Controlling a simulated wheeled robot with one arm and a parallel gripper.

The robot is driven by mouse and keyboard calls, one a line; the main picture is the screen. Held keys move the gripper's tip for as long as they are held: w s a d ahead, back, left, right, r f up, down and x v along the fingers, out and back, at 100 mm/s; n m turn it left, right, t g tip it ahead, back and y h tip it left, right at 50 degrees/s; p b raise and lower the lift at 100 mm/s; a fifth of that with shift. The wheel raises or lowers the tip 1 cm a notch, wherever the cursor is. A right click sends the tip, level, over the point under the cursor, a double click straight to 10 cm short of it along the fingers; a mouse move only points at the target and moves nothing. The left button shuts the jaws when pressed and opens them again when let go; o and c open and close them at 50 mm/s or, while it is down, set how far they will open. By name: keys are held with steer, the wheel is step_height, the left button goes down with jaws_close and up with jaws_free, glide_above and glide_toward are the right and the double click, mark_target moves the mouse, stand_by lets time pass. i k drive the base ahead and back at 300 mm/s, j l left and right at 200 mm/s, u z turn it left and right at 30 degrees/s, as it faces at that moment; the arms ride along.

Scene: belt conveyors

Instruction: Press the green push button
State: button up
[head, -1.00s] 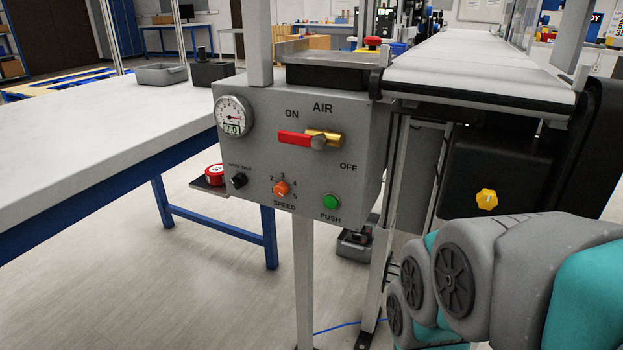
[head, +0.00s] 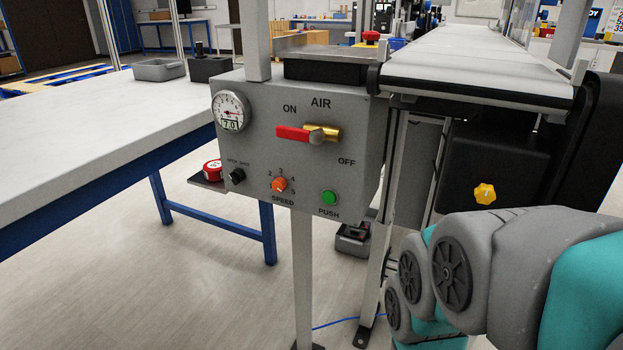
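The green push button (head: 329,198) sits at the lower right of the grey control panel (head: 255,150), just above the label PUSH. It is round and unobstructed in the head view. My arm shows at the lower right of the picture, apart from the panel. My gripper is not visible in this view.
The panel also bears a gauge (head: 231,111), a red-handled air valve (head: 309,135), an orange speed knob (head: 279,184) and a black knob (head: 236,176). A white-topped table (head: 100,130) stands left. A conveyor (head: 475,65) with a yellow knob (head: 484,194) is at right.

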mark_target(328, 197)
steer(key=k+l+u, duration=0.2)
steer(key=l, duration=0.2)
steer(key=l+u, duration=0.15)
steer(key=l, duration=0.25)
steer(key=k+l+u, duration=0.2)
steer(key=l, duration=0.15)
steer(key=k+l+u, duration=0.15)
steer(key=l, duration=0.2)
steer(key=k+l+u, duration=0.2)
steer(key=i+l, duration=0.1)
